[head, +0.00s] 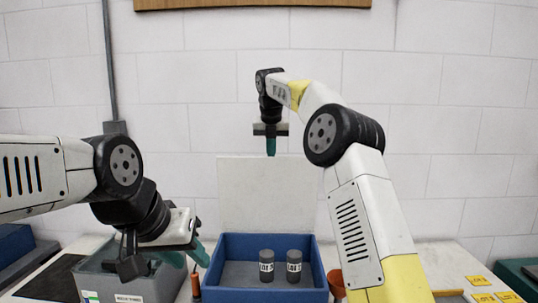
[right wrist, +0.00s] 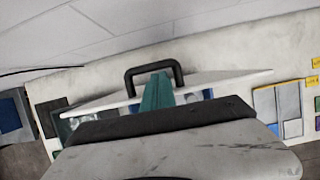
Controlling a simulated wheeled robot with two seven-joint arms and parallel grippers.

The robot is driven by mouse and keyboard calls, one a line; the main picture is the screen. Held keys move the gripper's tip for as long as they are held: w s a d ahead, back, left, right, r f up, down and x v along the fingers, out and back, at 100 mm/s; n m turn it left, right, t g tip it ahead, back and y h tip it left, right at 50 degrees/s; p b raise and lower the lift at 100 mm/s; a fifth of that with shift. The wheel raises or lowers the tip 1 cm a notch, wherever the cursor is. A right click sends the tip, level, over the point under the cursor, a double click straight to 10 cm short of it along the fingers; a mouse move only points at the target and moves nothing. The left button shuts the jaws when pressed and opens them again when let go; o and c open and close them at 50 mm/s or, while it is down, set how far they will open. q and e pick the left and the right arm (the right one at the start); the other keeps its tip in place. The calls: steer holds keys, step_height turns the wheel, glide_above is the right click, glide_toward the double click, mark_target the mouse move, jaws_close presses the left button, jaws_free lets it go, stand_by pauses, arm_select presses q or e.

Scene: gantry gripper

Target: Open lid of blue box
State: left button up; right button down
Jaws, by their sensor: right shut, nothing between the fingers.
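The blue box (head: 214,272) stands on the table, its inside open to view, with two dark grey labelled cylinders (head: 267,266) upright in it. Its white lid (head: 262,190) stands raised, about upright, at the box's back edge. In the right wrist view the lid (right wrist: 235,78) carries a black handle (right wrist: 130,79). My right gripper (head: 271,148) is shut and empty, pointing down just above the lid's top edge. Its teal fingers (right wrist: 157,92) overlap the handle in the wrist view; I cannot tell if they touch. My left gripper (head: 186,255) is open, with teal fingers apart, left of the blue box.
A grey box (head: 135,285) sits beneath my left gripper. Yellow labels (head: 478,281) lie at the right. A white block wall (head: 440,150) closes off the back.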

steer(key=s+d+r+m, duration=0.3)
steer(key=s+r+m, duration=0.4)
steer(key=s+r, duration=0.35)
steer(key=s+d+f+m+t, duration=0.1)
steer(key=s+d+m, duration=0.2)
steer(key=s+m, duration=0.25)
steer(key=s+d+f+m, duration=0.1)
steer(key=s+d+m, duration=0.2)
steer(key=s+m, duration=0.25)
steer(key=s+d+f+m+y, duration=0.1)
steer(key=s+d+f+m, duration=0.1)
steer(key=s+f+m, duration=0.6)
steer(key=s+d+f+m+y, duration=0.1)
steer(key=s+d+f+m, duration=0.1)
steer(key=s+f+m, duration=0.6)
steer(key=s+f, duration=0.1)
steer(key=s, duration=0.4)
steer(key=shift+f+m+t, duration=0.4)
